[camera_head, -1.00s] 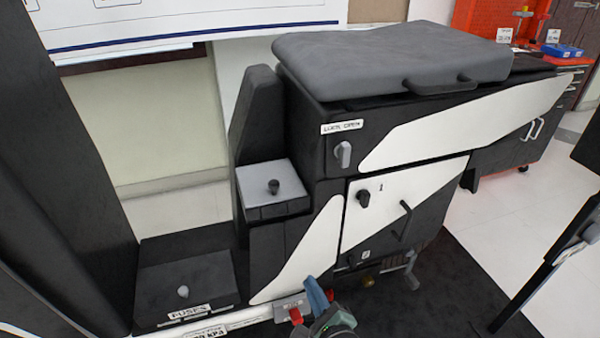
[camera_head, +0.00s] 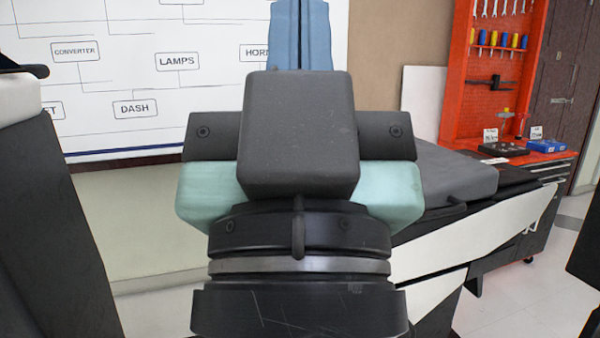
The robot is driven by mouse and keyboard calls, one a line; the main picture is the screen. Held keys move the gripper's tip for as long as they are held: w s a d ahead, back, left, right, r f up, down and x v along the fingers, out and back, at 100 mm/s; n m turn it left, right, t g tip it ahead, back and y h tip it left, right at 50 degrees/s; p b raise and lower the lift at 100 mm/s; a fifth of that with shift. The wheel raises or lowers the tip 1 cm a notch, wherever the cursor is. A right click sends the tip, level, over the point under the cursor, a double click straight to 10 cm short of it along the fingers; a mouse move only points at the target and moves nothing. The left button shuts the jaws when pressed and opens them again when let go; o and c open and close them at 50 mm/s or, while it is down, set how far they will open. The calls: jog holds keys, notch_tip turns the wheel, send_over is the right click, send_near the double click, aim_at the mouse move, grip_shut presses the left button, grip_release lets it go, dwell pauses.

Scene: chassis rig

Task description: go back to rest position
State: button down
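My gripper (camera_head: 301,34) is raised upright, close to the camera, in the middle of the view. Its dark grey body and pale green sides face me, and its blue fingers point up to the top edge. I see nothing held in the visible part. The gripper stands in front of the wall chart and the machine, apart from both as far as I can see.
A black and white machine (camera_head: 480,240) with a grey seat (camera_head: 455,180) is partly hidden behind my gripper. A wiring chart (camera_head: 115,65) hangs behind. A red tool board (camera_head: 490,65) and a bench with a blue tray (camera_head: 546,146) stand at right. Pale floor (camera_head: 520,300) shows at lower right.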

notch_tip(320, 180, up, 26)
jog(key=p, duration=2.3)
jog(key=shift+p, duration=0.35)
